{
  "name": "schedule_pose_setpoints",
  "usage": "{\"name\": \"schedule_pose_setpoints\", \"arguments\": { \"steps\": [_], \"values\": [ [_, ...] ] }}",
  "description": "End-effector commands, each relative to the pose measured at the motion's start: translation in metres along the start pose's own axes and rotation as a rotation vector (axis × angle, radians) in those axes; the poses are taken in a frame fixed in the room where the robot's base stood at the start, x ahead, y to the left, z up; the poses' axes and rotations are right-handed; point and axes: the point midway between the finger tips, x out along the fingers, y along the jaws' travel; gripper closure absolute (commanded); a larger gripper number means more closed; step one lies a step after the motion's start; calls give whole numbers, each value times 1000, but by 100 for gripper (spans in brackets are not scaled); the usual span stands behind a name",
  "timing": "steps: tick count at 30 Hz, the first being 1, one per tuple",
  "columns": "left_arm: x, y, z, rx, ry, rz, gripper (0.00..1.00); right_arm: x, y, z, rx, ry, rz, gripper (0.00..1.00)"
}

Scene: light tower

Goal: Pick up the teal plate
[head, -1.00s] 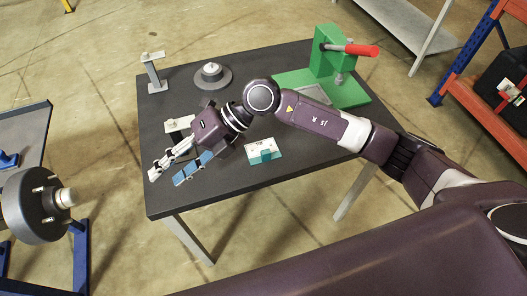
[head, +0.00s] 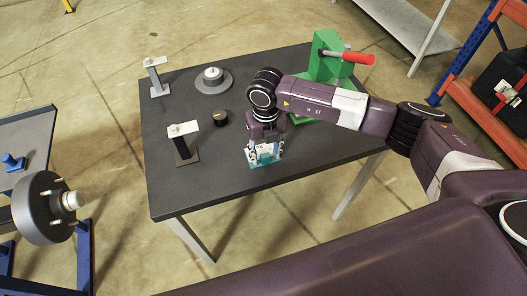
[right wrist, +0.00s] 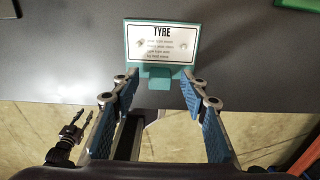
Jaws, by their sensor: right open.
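The teal plate (right wrist: 160,48) lies on the dark table and carries a white label headed "TYRE". In the right wrist view a teal tab sticks out from its near edge. In the head view the plate (head: 262,164) shows near the table's front edge, partly covered by my right gripper (head: 265,153). In the right wrist view my right gripper (right wrist: 158,82) is open, with blue finger pads on either side of the tab and nothing held. I cannot tell whether the fingers touch the plate.
On the table (head: 205,195) stand two small posts (head: 184,145) (head: 156,77), a dark knob (head: 220,118), a round flanged part (head: 213,78) and a green press (head: 330,60) with a red handle. A wheel hub (head: 45,207) is at the left. The table's front left is clear.

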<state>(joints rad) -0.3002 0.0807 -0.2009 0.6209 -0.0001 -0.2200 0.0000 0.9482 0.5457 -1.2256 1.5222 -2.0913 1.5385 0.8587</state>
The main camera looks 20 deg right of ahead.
Motion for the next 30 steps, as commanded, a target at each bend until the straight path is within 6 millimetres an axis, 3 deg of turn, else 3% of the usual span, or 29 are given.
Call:
{"name": "schedule_pose_setpoints", "arguments": {
  "steps": [4, 11, 22, 30],
  "values": [
    [-5, 0, 0, 0, 0, 0, 70, 12, 0, 0, 1, 0, 0, 59],
    [-4, 0, 0, 0, -1, 0, 70, 14, 0, 0, 0, -1, 1, 59],
    [-4, 0, 0, 0, -1, 0, 70, 14, 0, 0, 0, -1, 1, 100],
    [-4, 0, 0, -1, -1, 0, 70, 13, 0, 1, 0, -2, 1, 100]
  ]
}}
